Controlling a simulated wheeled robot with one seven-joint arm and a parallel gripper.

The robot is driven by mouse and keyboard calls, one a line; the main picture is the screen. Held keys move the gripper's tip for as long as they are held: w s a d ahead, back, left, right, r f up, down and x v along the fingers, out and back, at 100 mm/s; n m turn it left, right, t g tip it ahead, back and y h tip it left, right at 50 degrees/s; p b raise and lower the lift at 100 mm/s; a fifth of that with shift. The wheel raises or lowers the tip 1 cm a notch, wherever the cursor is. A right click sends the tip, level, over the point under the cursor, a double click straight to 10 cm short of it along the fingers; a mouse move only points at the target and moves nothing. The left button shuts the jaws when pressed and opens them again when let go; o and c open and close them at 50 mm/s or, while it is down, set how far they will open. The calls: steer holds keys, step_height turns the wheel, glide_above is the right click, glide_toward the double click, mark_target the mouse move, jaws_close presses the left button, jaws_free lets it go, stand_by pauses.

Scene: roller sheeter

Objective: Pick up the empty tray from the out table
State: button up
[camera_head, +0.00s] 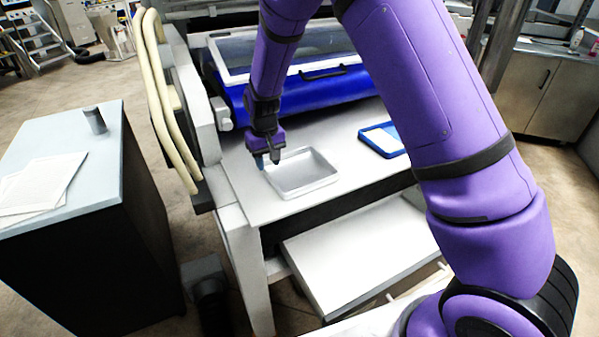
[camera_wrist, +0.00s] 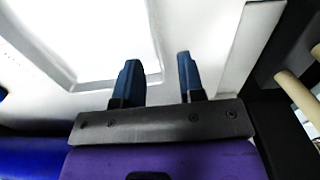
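A white, empty, shallow tray (camera_head: 302,173) with a raised rim lies flat on the light grey out table (camera_head: 262,205) of the machine. It also shows in the wrist view (camera_wrist: 90,35), overexposed, at the upper left. My gripper (camera_head: 267,165) is over the tray's left back corner, pointing down. In the wrist view my gripper (camera_wrist: 156,75) has its two blue fingers apart with nothing between them. One finger overlaps the tray's rim in that view and the other is outside it. I cannot tell the height between fingertips and rim.
A blue-rimmed tray (camera_head: 382,139) with a white sheet lies to the right on the same table. The machine's blue roller cover (camera_head: 330,90) stands behind. Cream hoses (camera_head: 160,90) run down the left side. A cabinet (camera_head: 95,150) with papers stands further left.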

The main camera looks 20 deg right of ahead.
mark_target(270, 176)
steer(key=shift+s+d+f, duration=0.1)
steer(key=shift+d+f, duration=0.05)
steer(key=shift+f, duration=1.2)
steer(key=shift+s+d+f, duration=0.1)
steer(key=shift+f, duration=1.25)
jaws_close()
